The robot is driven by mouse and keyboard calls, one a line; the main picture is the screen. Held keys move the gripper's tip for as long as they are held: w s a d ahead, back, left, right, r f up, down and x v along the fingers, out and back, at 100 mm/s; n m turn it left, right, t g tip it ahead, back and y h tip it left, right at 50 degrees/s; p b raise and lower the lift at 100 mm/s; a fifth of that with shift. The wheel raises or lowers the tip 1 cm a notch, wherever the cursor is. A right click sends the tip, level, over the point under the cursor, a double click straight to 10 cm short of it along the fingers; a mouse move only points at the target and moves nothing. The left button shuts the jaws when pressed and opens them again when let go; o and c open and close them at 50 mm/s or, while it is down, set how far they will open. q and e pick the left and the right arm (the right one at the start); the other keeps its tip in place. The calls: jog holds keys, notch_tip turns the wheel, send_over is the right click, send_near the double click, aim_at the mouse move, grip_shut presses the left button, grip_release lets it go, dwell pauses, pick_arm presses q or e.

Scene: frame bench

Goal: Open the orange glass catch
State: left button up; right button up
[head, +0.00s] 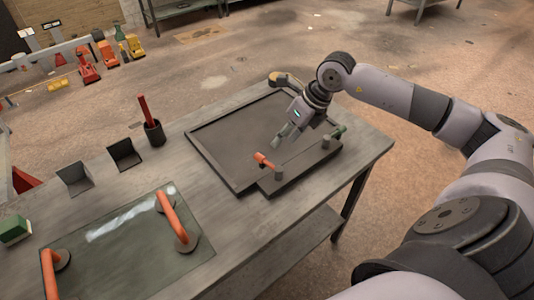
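The orange glass catch (264,160) sits at the near edge of the dark frame (222,160) on the bench, on a dark bar with a small grey post (278,173) beside it. My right gripper (280,142) hangs over the frame, just above and to the right of the catch in the picture, and looks apart from it. Its fingers point down towards the catch. They are too small to tell how far apart they are. A green catch (338,132) sits at the right end of the same bar. My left gripper is out of view.
A glass pane (125,245) with two orange-handled suction cups (172,220) lies on the bench at the lower left.

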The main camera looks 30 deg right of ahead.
aim_at(265, 160)
jog(key=p+x, duration=0.2)
jog(key=x, duration=0.7)
jog(key=shift+w+a+f, duration=0.2)
jog(key=shift+w, duration=0.05)
jog(key=shift+w+a+f, duration=0.15)
jog(key=shift+w+f, duration=0.05)
jog(key=shift+f, duration=0.25)
jog(key=c, duration=0.9)
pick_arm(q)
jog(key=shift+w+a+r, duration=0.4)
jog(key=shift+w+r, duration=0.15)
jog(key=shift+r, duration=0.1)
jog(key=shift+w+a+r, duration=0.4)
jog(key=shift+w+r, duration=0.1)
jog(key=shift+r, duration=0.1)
pick_arm(e)
grip_shut()
